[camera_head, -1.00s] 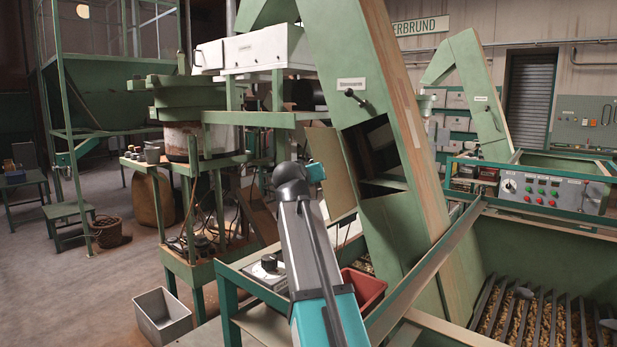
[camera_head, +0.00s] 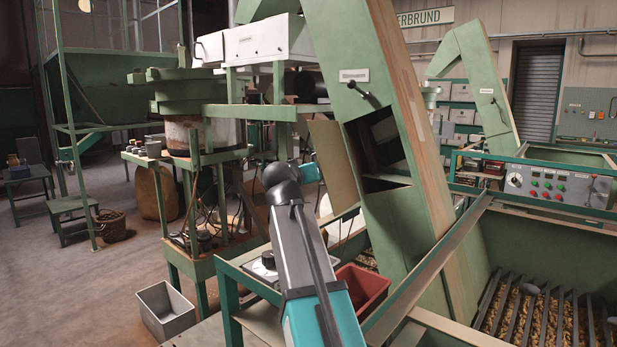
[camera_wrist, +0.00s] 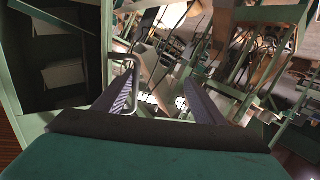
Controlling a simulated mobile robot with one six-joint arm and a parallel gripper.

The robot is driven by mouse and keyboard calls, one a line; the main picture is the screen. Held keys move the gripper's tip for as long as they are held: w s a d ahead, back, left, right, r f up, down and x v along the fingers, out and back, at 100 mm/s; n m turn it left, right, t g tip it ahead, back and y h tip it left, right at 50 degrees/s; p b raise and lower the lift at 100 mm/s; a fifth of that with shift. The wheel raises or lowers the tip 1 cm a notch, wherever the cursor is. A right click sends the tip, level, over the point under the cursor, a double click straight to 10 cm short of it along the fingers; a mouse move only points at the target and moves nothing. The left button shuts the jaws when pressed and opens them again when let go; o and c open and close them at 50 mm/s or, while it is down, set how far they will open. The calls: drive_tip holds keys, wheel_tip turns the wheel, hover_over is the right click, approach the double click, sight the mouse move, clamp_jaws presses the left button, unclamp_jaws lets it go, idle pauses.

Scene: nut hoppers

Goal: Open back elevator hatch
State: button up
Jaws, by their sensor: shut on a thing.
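In the head view the near green elevator (camera_head: 418,220) leans across the middle, with a dark open hatchway (camera_head: 378,145) in its face. Its hatch panel (camera_head: 332,165) stands swung out to the left, its tan side showing. My arm hides my gripper there, behind the panel's lower left. In the wrist view my gripper (camera_wrist: 158,82) has its two dark ridged fingers around the area of a thin bent metal handle (camera_wrist: 132,80), and is shut on it; the exact contact is unclear. The dark hatchway (camera_wrist: 88,25) shows at left with pale buckets inside. A second elevator (camera_head: 488,95) stands farther back.
A black lever (camera_head: 358,90) sits above the hatchway. A green bench frame, a red bin (camera_head: 362,292) and a grey bin (camera_head: 166,313) stand low near my arm. A nut hopper (camera_head: 545,250) fills the right. Open floor lies at left.

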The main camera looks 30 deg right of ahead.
drive_tip(key=o, duration=0.5)
drive_tip(key=shift+s+a+r, duration=0.1)
drive_tip(key=shift+s+a, duration=0.05)
drive_tip(key=shift+a, duration=0.8)
drive_tip(key=shift+s+a, duration=0.15)
drive_tip(key=shift+a, duration=0.75)
drive_tip(key=shift+c, duration=0.2)
drive_tip(key=shift+s+a+r, duration=0.15)
drive_tip(key=shift+a, duration=0.4)
drive_tip(key=shift+s+a+r, duration=0.1)
drive_tip(key=shift+s+a, duration=0.05)
drive_tip(key=shift+a, duration=0.35)
drive_tip(key=c, duration=1)
drive_tip(key=shift+s+a, duration=0.4)
drive_tip(key=shift+a, duration=0.6)
drive_tip(key=shift+s+a, duration=0.4)
drive_tip(key=shift+a, duration=0.65)
drive_tip(key=shift+s+a, duration=0.4)
drive_tip(key=shift+a, duration=0.6)
drive_tip(key=b+v, duration=0.2)
drive_tip(key=v, duration=1.2)
drive_tip(key=shift+b, duration=0.35)
drive_tip(key=shift+f, duration=0.1)
